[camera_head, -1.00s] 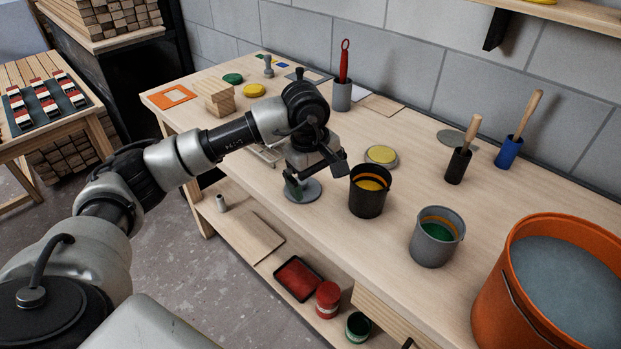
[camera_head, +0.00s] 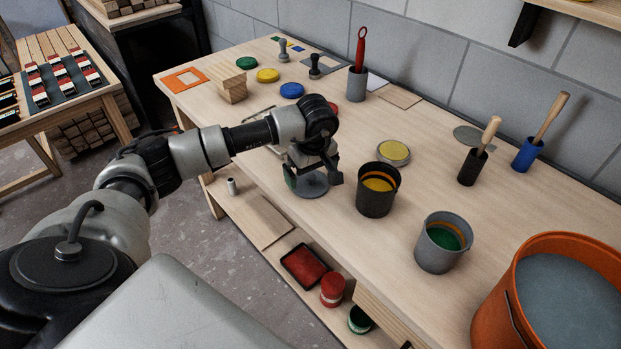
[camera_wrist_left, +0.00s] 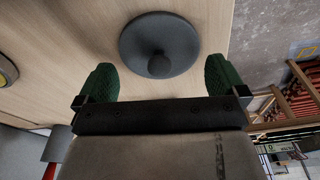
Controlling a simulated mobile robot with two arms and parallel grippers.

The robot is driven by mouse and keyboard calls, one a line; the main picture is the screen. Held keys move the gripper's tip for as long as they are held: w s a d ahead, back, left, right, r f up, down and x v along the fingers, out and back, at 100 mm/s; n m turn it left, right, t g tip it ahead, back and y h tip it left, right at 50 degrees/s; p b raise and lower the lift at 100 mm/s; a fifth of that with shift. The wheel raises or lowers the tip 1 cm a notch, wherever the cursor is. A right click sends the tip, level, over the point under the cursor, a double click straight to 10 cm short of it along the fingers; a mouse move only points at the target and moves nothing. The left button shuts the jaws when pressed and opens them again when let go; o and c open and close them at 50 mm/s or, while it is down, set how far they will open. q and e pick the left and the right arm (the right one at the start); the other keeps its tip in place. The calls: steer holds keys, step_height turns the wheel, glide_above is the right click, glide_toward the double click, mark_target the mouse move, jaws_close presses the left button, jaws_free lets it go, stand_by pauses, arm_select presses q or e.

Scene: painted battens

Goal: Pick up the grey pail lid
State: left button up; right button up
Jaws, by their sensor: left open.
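The grey pail lid (camera_head: 312,187) is a flat dark-grey disc lying near the front edge of the workbench (camera_head: 420,120). In the left wrist view the lid (camera_wrist_left: 180,28) shows whole, with a round knob (camera_wrist_left: 159,66) on top. My left gripper (camera_head: 314,177) is open and points down over the lid, hiding part of it in the head view. In the left wrist view the green fingertips (camera_wrist_left: 160,78) stand on either side of the knob, apart from it, with nothing between them that I can see gripped. My right gripper is out of view.
A black pail (camera_head: 376,200) with a yellow inside stands just right of the left gripper. A grey pail (camera_head: 436,257) and a large orange bucket (camera_head: 490,308) stand further right. A yellow-topped tin (camera_head: 393,152) is behind. The lower shelf (camera_head: 262,222) lies below the bench edge.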

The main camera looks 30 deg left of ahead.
arm_select(q)
steer(key=shift+w+f, duration=0.1)
steer(key=shift+f, duration=0.8)
steer(key=shift+c, duration=0.3)
steer(key=c, duration=0.5)
steer(key=shift+o, duration=0.2)
steer(key=shift+r, duration=0.15)
